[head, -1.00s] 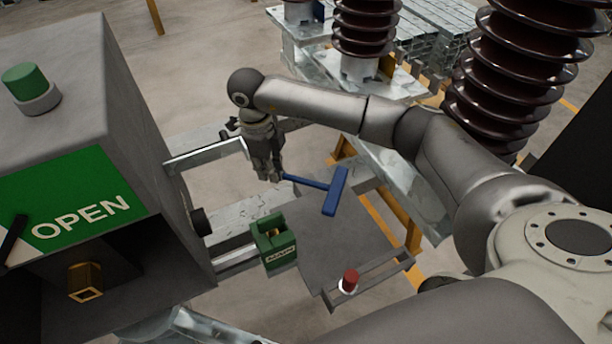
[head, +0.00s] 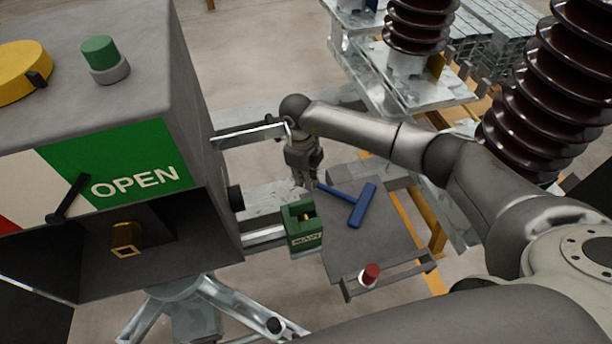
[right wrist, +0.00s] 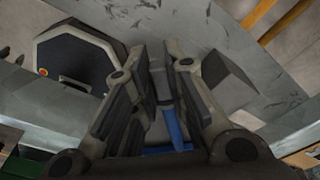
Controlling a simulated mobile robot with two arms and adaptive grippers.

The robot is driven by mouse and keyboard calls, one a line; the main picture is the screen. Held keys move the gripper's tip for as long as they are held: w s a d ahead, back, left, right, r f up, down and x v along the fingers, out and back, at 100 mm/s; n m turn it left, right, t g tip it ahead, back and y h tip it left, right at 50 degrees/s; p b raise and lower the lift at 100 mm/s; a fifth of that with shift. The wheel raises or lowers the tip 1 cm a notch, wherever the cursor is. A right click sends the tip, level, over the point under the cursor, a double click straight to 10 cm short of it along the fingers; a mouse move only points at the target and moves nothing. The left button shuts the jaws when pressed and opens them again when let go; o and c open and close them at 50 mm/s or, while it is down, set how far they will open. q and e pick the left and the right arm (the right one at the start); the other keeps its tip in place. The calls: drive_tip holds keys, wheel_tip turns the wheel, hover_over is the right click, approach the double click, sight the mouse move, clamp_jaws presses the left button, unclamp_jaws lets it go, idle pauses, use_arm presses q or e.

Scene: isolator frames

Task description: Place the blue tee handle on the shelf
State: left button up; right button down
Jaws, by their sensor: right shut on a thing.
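The blue tee handle (head: 363,205) is over the grey shelf (head: 335,262) in the head view, with its crossbar toward the right. My right gripper (head: 307,182) is shut on the far end of its stem, to the left of the crossbar. I cannot tell whether the crossbar touches the shelf. In the right wrist view, part of the blue handle (right wrist: 174,128) shows between the fingers of my right gripper (right wrist: 164,70); the rest is hidden. My left gripper is not in view.
A green padlock-like block (head: 302,238) stands left of the shelf. A red-topped piece (head: 370,273) sits by the shelf's front rail. A grey cabinet (head: 150,90) with an OPEN sign fills the left. Ribbed brown insulators (head: 548,90) stand at the right.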

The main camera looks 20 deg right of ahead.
drive_tip(key=c, duration=1.5)
unclamp_jaws()
drive_tip(key=shift+f, duration=0.15)
drive_tip(key=shift+o, duration=0.2)
drive_tip(key=shift+r, duration=0.25)
wheel_tip(320, 180, up, 12)
drive_tip(key=b, duration=0.2)
drive_tip(key=shift+w+a, duration=0.4)
